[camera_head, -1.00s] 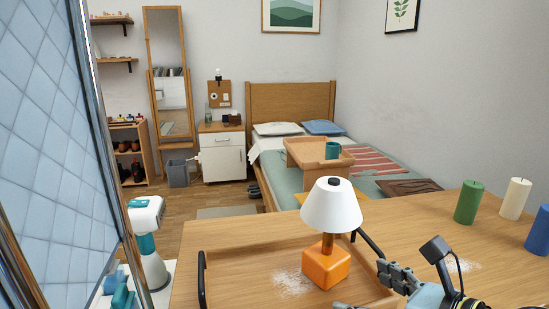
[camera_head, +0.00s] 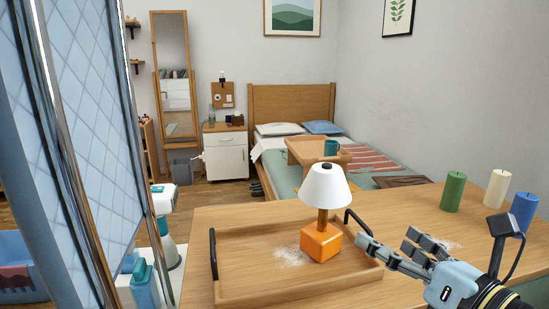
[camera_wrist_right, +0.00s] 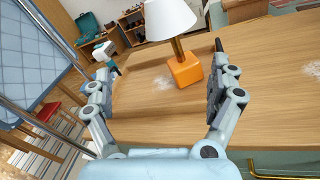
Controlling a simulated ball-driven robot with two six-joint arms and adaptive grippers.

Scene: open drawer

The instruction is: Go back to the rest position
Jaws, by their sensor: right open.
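My right gripper (camera_head: 388,241) is at the lower right of the head view, just right of the wooden tray (camera_head: 260,291). Its two fingers are spread with nothing between them. In the right wrist view, my right gripper (camera_wrist_right: 160,78) also shows open and empty. An orange-based lamp (camera_head: 320,242) with a white shade stands upright on the tray, beyond the fingers and apart from them in the wrist view, where the lamp (camera_wrist_right: 184,70) is at the upper middle. My left gripper is in neither view.
Green (camera_head: 453,192), white (camera_head: 497,193) and blue (camera_head: 523,212) candles stand at the table's right. White powder (camera_head: 292,256) lies beside the lamp. A quilted blue panel (camera_head: 100,130) fills the left. A bed (camera_head: 290,92) and a white bedside cabinet (camera_head: 226,155) stand beyond the table.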

